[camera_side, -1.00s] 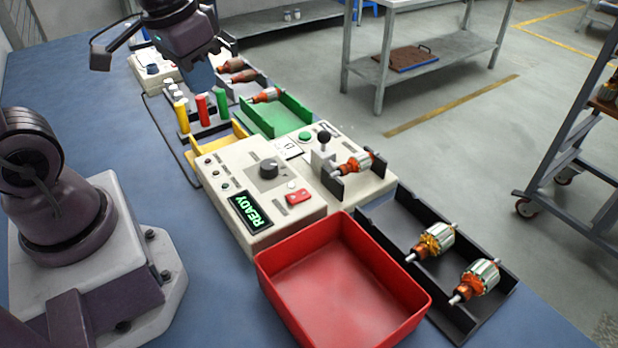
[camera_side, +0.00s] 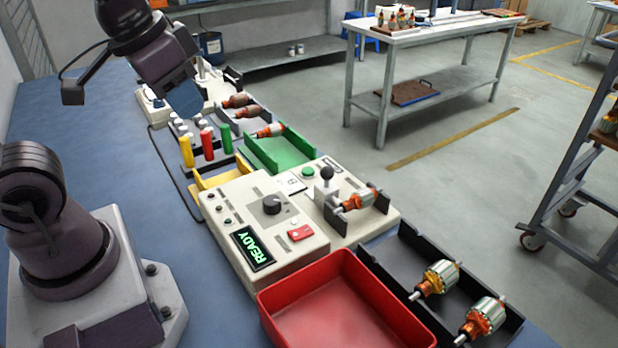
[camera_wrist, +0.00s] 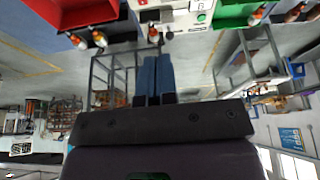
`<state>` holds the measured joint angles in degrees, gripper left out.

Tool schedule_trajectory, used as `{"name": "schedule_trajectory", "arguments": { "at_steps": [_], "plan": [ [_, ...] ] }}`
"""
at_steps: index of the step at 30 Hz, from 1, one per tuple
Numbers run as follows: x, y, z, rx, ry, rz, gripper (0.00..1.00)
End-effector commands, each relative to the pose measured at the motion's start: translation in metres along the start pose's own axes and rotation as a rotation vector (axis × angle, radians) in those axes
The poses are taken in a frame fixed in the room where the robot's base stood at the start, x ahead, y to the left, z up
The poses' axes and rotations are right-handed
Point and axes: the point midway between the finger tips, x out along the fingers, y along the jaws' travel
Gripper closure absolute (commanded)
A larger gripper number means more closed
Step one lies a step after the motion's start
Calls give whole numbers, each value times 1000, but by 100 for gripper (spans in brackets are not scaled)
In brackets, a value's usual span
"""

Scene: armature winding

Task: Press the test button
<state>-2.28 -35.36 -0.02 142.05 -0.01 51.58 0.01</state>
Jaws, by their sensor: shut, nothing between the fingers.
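The tester is a cream box (camera_side: 318,258) whose screen (camera_side: 252,246) reads READY in green. It has a dark knob, a red rocker switch (camera_side: 301,233) and a round green button (camera_side: 308,173) near the black ball lever (camera_side: 326,173). No legible label shows which is the test button. An armature (camera_side: 358,200) rests across the tester's black supports. My gripper (camera_side: 187,103) is above the coloured handles, left of and apart from the tester. Its blue fingers are together and empty in the wrist view (camera_wrist: 153,75), where the green button (camera_wrist: 201,18) shows near the top.
A red bin (camera_side: 345,300) and a black tray (camera_side: 400,262) with two armatures stand at the near side. A green tray (camera_side: 285,153), a yellow holder (camera_side: 212,179) and upright yellow, red and green handles (camera_side: 207,145) stand beyond the tester. The blue table is clear on the left.

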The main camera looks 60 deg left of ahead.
Motion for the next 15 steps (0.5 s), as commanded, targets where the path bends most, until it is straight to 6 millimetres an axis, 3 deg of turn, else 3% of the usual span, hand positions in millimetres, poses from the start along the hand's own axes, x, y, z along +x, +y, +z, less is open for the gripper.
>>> {"name": "schedule_trajectory", "arguments": {
  "at_steps": [8,15],
  "plan": [
    [39,-20,-49,-60,-171,-22,100],
    [86,-44,-96,-81,-281,-27,100]
  ]
}}
